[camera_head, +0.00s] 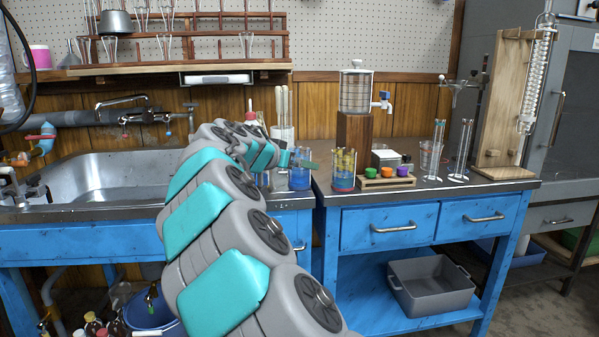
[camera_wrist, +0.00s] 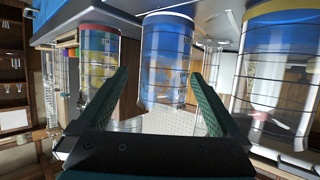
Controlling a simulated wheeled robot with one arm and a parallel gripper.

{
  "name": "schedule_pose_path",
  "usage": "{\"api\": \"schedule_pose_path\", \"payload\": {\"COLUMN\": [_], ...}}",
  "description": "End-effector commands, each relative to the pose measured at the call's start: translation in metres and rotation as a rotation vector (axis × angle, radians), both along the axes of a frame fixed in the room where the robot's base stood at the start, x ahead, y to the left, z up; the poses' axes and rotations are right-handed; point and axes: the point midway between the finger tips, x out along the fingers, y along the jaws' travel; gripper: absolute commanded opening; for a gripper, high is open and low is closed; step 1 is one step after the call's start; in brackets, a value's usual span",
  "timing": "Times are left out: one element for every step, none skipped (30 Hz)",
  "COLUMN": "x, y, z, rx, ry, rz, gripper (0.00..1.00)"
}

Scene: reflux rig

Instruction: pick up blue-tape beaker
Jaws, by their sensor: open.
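The blue-tape beaker (camera_head: 300,178) is a clear beaker with a blue look. It stands upright near the right end of the sink bench, next to the gap between the benches. In the wrist view, which is upside down, I take it to be the middle beaker (camera_wrist: 166,58). My gripper (camera_wrist: 159,76) is open, with one green finger on each side of that beaker in the picture. Contact cannot be told. In the head view my gripper (camera_head: 303,163) is small and partly covers the beaker's upper part.
A red-banded beaker with yellow contents (camera_head: 343,172) stands close on the right; it also shows in the wrist view (camera_wrist: 98,65). A yellow-banded beaker (camera_wrist: 275,70) stands on the other side. A wooden tray of coloured caps (camera_head: 387,182) and the sink (camera_head: 110,182) flank the area.

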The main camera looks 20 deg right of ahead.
Motion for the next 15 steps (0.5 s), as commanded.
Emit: {"api": "schedule_pose_path", "payload": {"x": [0.002,0.003,0.004,0.005,0.006,0.009,0.011,0.013,0.016,0.018,0.021,0.024,0.027,0.029,0.032], "y": [-0.003,-0.004,-0.005,-0.006,-0.007,-0.009,-0.012,-0.014,-0.018,-0.021,-0.024,-0.028,-0.032,-0.035,-0.039], "z": [-0.001,-0.002,-0.002,-0.002,-0.003,-0.003,-0.004,-0.005,-0.005,-0.006,-0.007,-0.008,-0.011,-0.013,-0.015], "rx": [0.0,0.0,0.0,0.0,0.0,-0.001,-0.001,-0.001,0.0,0.0,0.0,0.0,-0.001,0.0,0.0], "ry": [0.0,0.0,0.0,0.0,0.0,0.001,0.001,0.001,0.001,0.001,0.002,0.002,0.003,0.004,0.004], "rz": [0.0,0.001,0.001,0.001,0.001,0.002,0.002,0.0,0.0,0.0,-0.001,0.0,-0.001,-0.001,0.0], "gripper": [1.0,1.0,1.0,1.0,1.0,1.0,1.0,1.0,1.0,1.0,1.0,1.0,1.0,1.0,1.0]}}
